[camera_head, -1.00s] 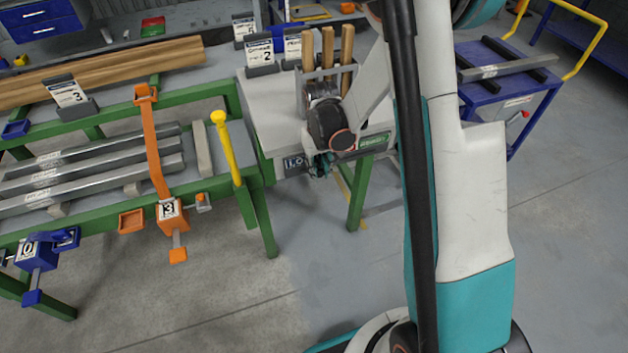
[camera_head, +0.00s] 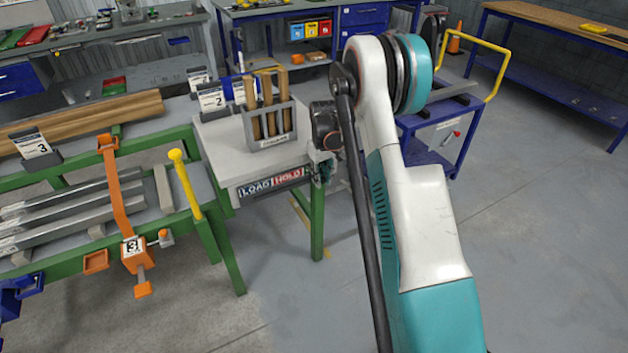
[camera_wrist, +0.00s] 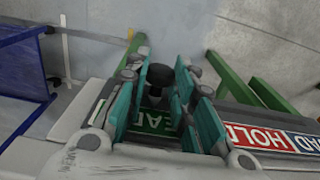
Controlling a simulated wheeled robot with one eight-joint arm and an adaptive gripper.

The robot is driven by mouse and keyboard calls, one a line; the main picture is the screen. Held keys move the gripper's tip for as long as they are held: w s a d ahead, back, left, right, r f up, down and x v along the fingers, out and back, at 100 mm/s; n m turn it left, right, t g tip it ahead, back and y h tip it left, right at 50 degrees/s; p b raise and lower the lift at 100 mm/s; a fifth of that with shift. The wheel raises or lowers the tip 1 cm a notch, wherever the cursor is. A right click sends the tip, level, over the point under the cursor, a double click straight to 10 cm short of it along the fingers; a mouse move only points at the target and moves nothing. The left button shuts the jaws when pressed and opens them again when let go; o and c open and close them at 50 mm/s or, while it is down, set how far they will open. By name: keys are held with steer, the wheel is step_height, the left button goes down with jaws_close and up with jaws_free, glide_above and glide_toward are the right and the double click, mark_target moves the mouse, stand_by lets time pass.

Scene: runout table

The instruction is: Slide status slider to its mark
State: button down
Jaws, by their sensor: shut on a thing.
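The status slider's strip (camera_head: 270,186) runs along the front edge of the grey-topped table. Its blue LOAD and red HOLD fields show, and in the wrist view a green field (camera_wrist: 158,121) with partly hidden lettering lies between my fingers. My gripper (camera_head: 323,172) is at the strip's right end, over the green field. In the wrist view my gripper (camera_wrist: 172,82) is shut on the dark slider knob (camera_wrist: 157,76), between its teal pads. The slider's pointer and any separate mark are hidden by the fingers.
A grey holder (camera_head: 271,128) with wooden handles stands on the tabletop above the strip. A yellow-topped post (camera_head: 184,182) and an orange clamp (camera_head: 133,255) are to the left. A blue cart (camera_head: 428,155) stands to the right. The floor in front is clear.

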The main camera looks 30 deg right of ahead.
steer(key=shift+s+d, duration=0.2)
steer(key=c, duration=1.3)
jaws_free()
steer(key=shift+d, duration=0.15)
steer(key=shift+w+r, duration=0.1)
steer(key=shift+r, duration=0.4)
step_height(320, 180, up, 11)
steer(key=shift+f, duration=0.1)
